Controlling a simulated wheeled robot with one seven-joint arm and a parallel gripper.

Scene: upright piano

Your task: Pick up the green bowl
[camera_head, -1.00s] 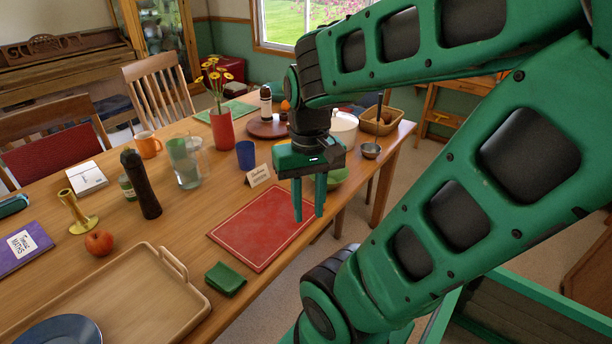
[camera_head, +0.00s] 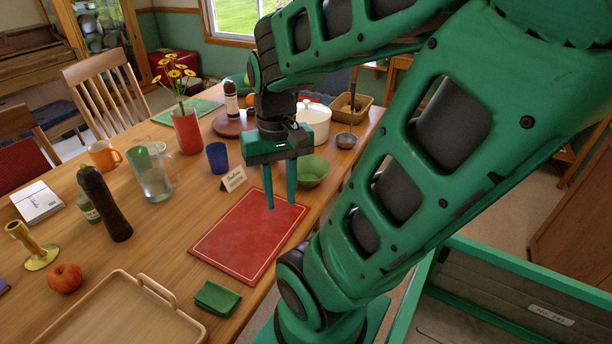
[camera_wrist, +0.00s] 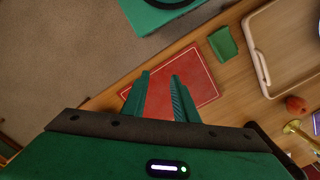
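The green bowl (camera_head: 313,171) stands on the table near its right edge in the head view, just right of and behind my gripper's fingers. One finger hides a little of its left side. My gripper (camera_head: 281,207) points down above the far part of the red placemat (camera_head: 243,240). Its two fingers are apart with nothing between them. In the wrist view my gripper (camera_wrist: 160,76) also shows open and empty over the red placemat (camera_wrist: 190,88). The bowl does not show in the wrist view.
Near the bowl stand a white pot (camera_head: 316,120), a metal ladle (camera_head: 346,140), a place card (camera_head: 233,179) and a blue cup (camera_head: 217,158). A glass pitcher (camera_head: 154,178) stands left.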

